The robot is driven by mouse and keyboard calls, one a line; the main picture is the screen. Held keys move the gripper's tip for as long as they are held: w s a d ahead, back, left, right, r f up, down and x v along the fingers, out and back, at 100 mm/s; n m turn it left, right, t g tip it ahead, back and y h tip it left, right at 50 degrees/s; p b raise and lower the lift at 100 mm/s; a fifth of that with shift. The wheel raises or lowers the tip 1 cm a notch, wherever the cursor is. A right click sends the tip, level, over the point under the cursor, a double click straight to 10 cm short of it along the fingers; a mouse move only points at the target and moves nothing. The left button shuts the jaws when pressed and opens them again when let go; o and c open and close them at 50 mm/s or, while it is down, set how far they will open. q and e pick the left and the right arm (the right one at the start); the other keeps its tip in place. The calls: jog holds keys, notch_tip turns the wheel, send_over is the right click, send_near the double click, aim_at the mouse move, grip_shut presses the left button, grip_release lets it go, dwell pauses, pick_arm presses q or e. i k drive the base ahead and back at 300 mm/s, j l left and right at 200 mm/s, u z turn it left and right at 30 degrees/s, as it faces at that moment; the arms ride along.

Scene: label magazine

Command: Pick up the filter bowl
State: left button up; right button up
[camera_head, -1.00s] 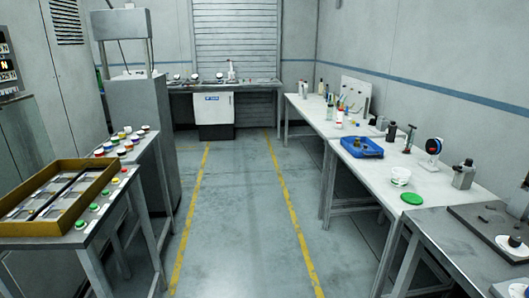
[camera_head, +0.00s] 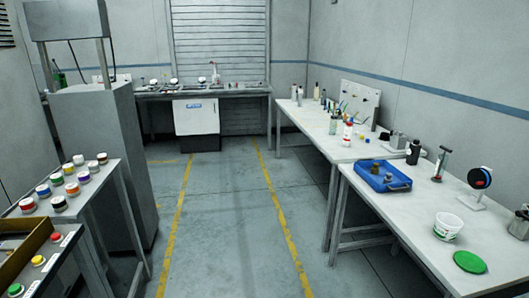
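I cannot tell for sure which thing is the filter bowl. On the right bench a blue tray (camera_head: 400,187) holds small dark and grey parts (camera_head: 388,178), too small to make out. A white tub (camera_head: 448,227) stands nearer, with a green round lid (camera_head: 469,262) lying flat beside it. A metal canister (camera_head: 521,224) stands at the right edge of the picture, partly cut off. Neither of my grippers is in view.
The right bench (camera_head: 425,221) also carries a dark bottle (camera_head: 413,152) and a round black gauge-like device (camera_head: 479,178). At left stand a table with coloured jars (camera_head: 72,189) and a grey cabinet (camera_head: 105,150). The floor between yellow lines (camera_head: 184,205) is clear.

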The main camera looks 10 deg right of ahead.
aim_at(333, 122)
jog(key=i+z, duration=0.15)
jog(key=i, duration=0.55)
jog(key=i+j+z, duration=0.2)
jog(key=i, duration=0.5)
jog(key=i+z, duration=0.45)
jog(key=i, duration=0.9)
jog(key=i+z, duration=0.2)
jog(key=i, duration=0.75)
jog(key=j+z, duration=0.1)
jog(key=z, duration=0.3)
